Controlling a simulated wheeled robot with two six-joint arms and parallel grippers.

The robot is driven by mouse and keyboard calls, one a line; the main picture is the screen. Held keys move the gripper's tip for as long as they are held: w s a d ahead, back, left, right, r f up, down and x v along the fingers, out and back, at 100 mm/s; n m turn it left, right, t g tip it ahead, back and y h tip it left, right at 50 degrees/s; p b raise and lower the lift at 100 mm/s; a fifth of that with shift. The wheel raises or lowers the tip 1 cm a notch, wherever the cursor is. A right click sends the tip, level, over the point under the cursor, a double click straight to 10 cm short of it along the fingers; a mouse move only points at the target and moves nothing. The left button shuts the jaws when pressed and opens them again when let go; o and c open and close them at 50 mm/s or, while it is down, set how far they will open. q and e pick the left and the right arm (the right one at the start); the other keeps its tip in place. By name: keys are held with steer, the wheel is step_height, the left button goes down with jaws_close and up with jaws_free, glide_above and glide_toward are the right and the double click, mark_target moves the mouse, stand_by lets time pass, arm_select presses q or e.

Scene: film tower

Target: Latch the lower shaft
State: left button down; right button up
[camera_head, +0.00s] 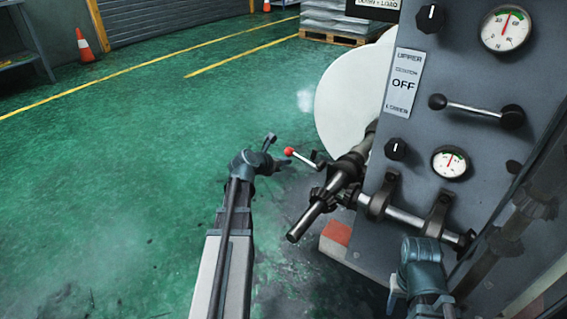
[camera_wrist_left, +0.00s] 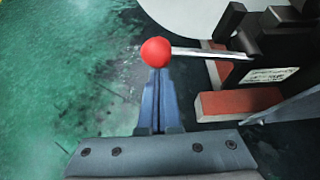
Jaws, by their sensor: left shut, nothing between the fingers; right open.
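The latch lever has a red ball knob (camera_head: 289,151) on a thin metal rod that runs to the lower shaft's mount. The lower shaft (camera_head: 318,212) sticks out from the machine, its bare end toward the lower left. My left gripper (camera_head: 279,162) is shut and empty, its tips close by the knob. In the left wrist view the red knob (camera_wrist_left: 156,52) sits just beyond the shut fingertips (camera_wrist_left: 158,75) and the rod runs right; whether they touch is unclear. My right gripper (camera_head: 396,296) is low in front of the machine, empty and open, its fingers only partly visible.
The grey machine panel (camera_head: 440,130) carries gauges, knobs and a black-handled lever (camera_head: 475,109). A large white roll (camera_head: 345,95) stands behind the shaft. A horizontal bar (camera_head: 408,217) in brackets runs along the panel below. The green floor at left is open.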

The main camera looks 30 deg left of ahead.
arm_select(q)
steer(key=shift+r, duration=0.25)
arm_select(e)
steer(key=shift+r, duration=0.25)
arm_select(q)
steer(key=shift+r+p, duration=0.25)
steer(key=shift+p, duration=0.2)
arm_select(e)
steer(key=shift+r, duration=0.3)
